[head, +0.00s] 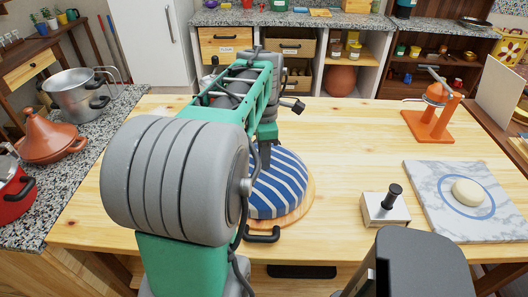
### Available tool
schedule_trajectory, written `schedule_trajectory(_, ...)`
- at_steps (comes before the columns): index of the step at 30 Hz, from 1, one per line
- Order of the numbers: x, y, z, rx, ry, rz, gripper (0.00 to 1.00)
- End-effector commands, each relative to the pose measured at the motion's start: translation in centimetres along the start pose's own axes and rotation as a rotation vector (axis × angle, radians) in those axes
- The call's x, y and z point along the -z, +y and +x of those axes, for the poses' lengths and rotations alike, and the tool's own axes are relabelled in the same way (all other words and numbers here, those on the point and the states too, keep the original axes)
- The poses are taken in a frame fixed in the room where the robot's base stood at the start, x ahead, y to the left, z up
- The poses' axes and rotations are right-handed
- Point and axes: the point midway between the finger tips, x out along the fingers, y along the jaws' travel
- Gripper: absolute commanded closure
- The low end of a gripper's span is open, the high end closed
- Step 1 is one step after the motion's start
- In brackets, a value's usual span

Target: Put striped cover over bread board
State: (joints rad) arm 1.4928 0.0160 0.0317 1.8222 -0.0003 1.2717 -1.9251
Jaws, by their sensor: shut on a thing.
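The striped cover (283,187) is a blue dome with white stripes. It sits over the round wooden bread board (305,208), whose pale rim shows at its right and front. My gripper (265,152) is at the top of the cover, shut on it. My arm hides the left part of the cover and board and most of the fingers. I cannot tell whether the cover's edge rests fully on the board.
Right of the board stand a metal block with a black knob (385,208), a marble slab (436,203) with dough (468,192), and an orange press (432,118). A side counter at left holds a tagine (47,138) and pots. The table's middle right is clear.

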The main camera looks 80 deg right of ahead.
Motion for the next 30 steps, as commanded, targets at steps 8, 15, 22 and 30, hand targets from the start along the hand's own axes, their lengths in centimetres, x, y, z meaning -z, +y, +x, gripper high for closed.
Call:
schedule_trajectory(8,0.0,0.02,0.03,-0.001,0.0,0.0,0.7)
schedule_trajectory(15,0.0,0.01,0.04,-0.001,0.0,0.0,0.5)
schedule_trajectory(22,0.01,0.0,0.09,0.0,0.0,0.0,0.46)
schedule_trajectory(30,0.01,0.0,0.08,0.0,0.0,0.0,0.24)
